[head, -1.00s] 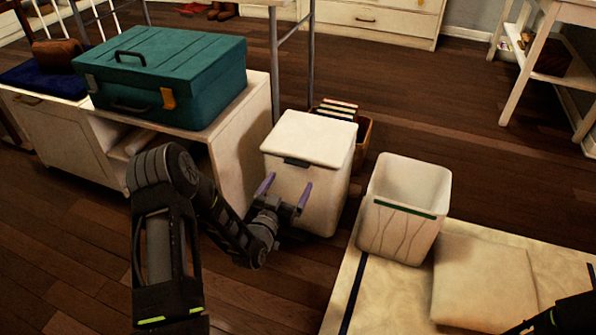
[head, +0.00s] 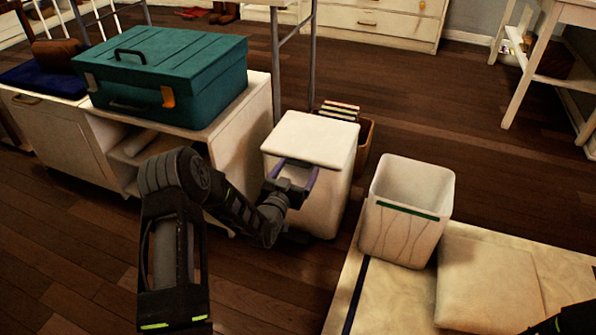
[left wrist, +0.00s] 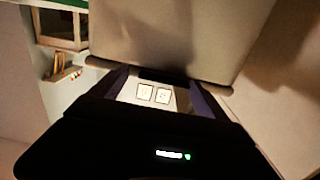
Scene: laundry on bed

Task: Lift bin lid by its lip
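The white bin (head: 318,210) stands on the floor with its white lid (head: 312,137) lying shut on top. The lid's dark front lip is mostly hidden behind my left gripper (head: 294,170). That gripper is at the bin's front upper edge, its two purple fingers spread either side of the lip. In the left wrist view the fingers of the left gripper (left wrist: 155,88) are apart below a pale surface with a dark lower edge. I cannot tell whether they touch the lip. My right arm shows only as a dark piece at the lower right corner; its gripper is out of view.
A white open basket (head: 405,215) and a pale cushion (head: 485,280) sit on the bed-like surface at right. A white cabinet (head: 235,140) with a teal suitcase (head: 165,75) stands left of the bin. A brown box of books (head: 362,140) is behind it.

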